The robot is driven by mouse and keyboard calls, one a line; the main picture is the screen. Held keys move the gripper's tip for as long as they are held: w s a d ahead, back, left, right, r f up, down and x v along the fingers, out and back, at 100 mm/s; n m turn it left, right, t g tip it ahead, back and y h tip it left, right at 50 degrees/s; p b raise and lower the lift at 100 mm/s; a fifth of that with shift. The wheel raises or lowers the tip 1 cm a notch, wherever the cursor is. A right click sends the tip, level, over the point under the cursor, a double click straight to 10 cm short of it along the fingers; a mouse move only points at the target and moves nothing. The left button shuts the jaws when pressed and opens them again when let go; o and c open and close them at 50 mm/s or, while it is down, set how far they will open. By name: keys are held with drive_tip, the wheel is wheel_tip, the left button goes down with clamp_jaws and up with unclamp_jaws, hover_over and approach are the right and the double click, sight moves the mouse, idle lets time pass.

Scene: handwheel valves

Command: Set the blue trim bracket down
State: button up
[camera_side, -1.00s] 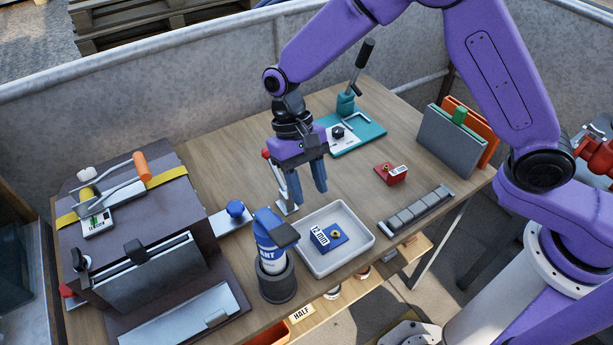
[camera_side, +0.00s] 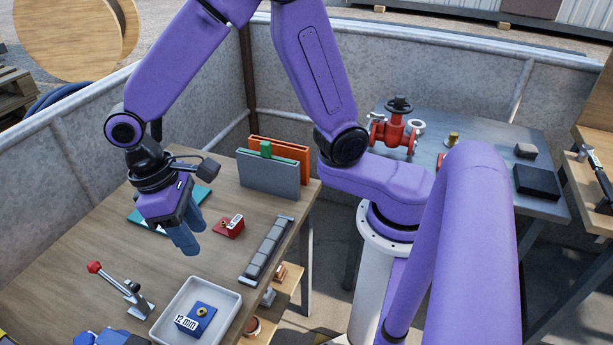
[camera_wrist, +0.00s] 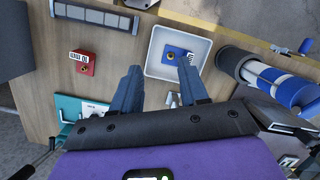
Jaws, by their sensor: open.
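The blue trim bracket (camera_side: 195,319), a small blue block with a "12 mm" label and a brass-coloured boss, lies in the white tray (camera_side: 200,289) near the table's front edge. In the wrist view the bracket (camera_wrist: 176,55) sits inside the tray (camera_wrist: 160,71), clear of its walls. My gripper (camera_side: 190,244) is open and empty, above the table and behind the tray in the side view. In the wrist view its two blue-grey fingers (camera_wrist: 158,84) are spread apart, with the bracket beyond them and nothing between them.
A red labelled block (camera_side: 229,227) stands right of my gripper, with a grey segmented strip (camera_side: 267,250) and upright plates (camera_side: 268,174) beyond. A red-knobbed lever clamp (camera_side: 122,289) stands left of the tray.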

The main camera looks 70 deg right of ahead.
drive_tip(key=s+d+r+n+t, duration=0.2)
drive_tip(key=s+d+n, duration=0.5)
drive_tip(key=s+d, duration=0.8)
drive_tip(key=shift+d+r+n+t+y, duration=0.35)
drive_tip(key=shift+r+n+t+y, duration=0.05)
drive_tip(key=shift+r, duration=0.3)
